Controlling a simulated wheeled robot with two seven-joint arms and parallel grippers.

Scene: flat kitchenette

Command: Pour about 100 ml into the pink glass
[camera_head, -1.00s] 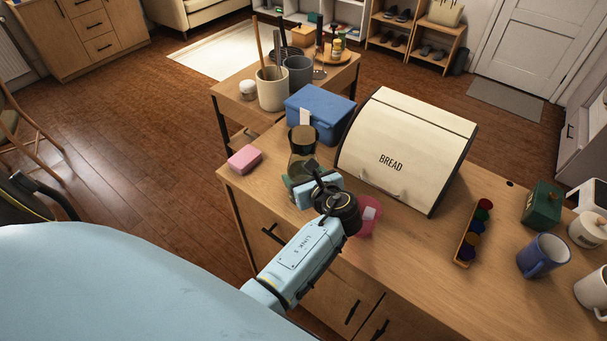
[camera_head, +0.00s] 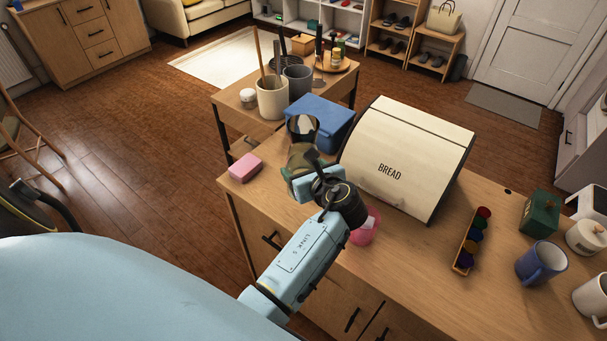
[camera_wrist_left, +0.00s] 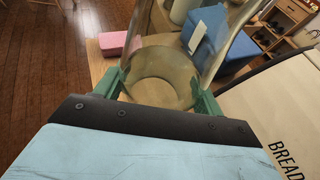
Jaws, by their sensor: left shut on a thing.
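The pink glass (camera_head: 366,228) stands on the wooden counter in front of the bread box, partly hidden by my left wrist. A pale patch shows on it. My left gripper (camera_head: 302,162) is shut on a see-through glass vessel (camera_head: 302,130), left of and behind the pink glass. In the left wrist view the green fingers of my gripper (camera_wrist_left: 160,90) clasp both sides of this vessel (camera_wrist_left: 160,68), which has an open round shape and a brownish tint. I cannot tell how much liquid it holds. My right gripper is not in view.
The cream bread box (camera_head: 405,160) stands close to the right of the vessel, and a blue box (camera_head: 325,118) behind it. A pink block (camera_head: 245,167) lies at the counter's left edge. A rack of coloured pods (camera_head: 471,241) and a blue mug (camera_head: 541,259) stand to the right.

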